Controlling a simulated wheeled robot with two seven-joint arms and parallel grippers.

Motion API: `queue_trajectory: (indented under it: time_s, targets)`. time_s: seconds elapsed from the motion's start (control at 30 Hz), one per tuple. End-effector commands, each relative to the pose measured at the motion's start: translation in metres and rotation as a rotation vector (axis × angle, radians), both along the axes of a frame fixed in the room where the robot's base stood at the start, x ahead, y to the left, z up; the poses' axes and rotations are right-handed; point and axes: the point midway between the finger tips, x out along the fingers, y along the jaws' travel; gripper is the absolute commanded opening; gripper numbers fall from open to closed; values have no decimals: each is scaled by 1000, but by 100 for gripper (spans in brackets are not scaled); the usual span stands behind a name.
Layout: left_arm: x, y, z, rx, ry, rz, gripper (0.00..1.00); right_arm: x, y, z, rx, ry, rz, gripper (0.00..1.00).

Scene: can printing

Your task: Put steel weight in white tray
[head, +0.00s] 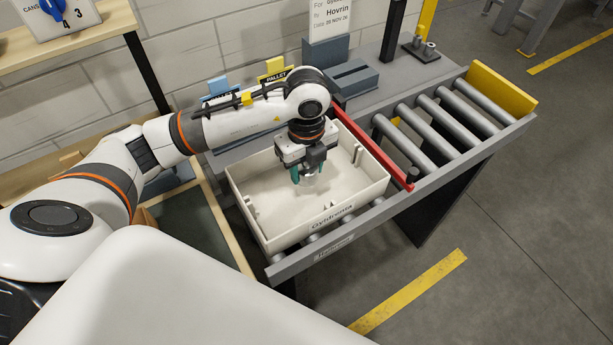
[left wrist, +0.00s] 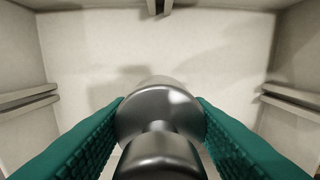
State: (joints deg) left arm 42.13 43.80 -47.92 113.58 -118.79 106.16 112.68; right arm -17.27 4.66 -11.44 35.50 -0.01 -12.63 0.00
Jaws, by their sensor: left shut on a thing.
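The white tray (head: 348,205) sits on the roller conveyor, with a printed label on its front wall. My left gripper (head: 307,177) is over the inside of the tray, pointing down. In the left wrist view its green fingers (left wrist: 160,130) are shut on the shiny steel weight (left wrist: 160,108), which has a rounded body and a narrower knob. The weight also shows faintly below the fingers in the head view (head: 308,182). The tray floor (left wrist: 85,50) lies below it; I cannot tell whether the weight touches it. My right gripper is not in view.
A red bar (head: 372,150) runs along the tray's right side, with bare rollers (head: 440,125) beyond it. A yellow end stop (head: 502,88) closes the conveyor. Blue and yellow cards (head: 275,68) and a grey holder stand behind the tray. The tray looks otherwise empty.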

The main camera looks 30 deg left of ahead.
Motion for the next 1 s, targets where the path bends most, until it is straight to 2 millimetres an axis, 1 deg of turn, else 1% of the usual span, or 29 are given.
queue_trajectory:
  time_s: [0.17, 0.3, 0.4, 0.63, 0.73, 0.77, 0.8, 0.87, 0.9, 1.0]
  targets:
    - [0, 0, -12, -2, -1, 0, 4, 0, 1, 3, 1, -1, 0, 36]
    - [0, 0, -31, 0, 1, -1, 4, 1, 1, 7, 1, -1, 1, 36]
    - [0, 0, -40, -1, -2, -1, 4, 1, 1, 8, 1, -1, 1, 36]
    - [1, 0, -41, -1, -4, -2, 4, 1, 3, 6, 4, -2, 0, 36]
    - [1, 0, -44, -1, -4, -2, 4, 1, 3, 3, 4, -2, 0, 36]
    - [0, 0, -44, -1, -2, -2, 48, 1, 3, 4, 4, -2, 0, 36]
    - [0, 0, -44, -1, -2, -2, 55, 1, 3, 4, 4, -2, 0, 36]
    - [0, 0, -43, -1, -2, -2, 65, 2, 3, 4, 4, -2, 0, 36]
    - [0, 0, -43, -1, -2, -2, 67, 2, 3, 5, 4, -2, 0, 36]
    - [0, 0, -43, -1, -2, -2, 67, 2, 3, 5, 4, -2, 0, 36]
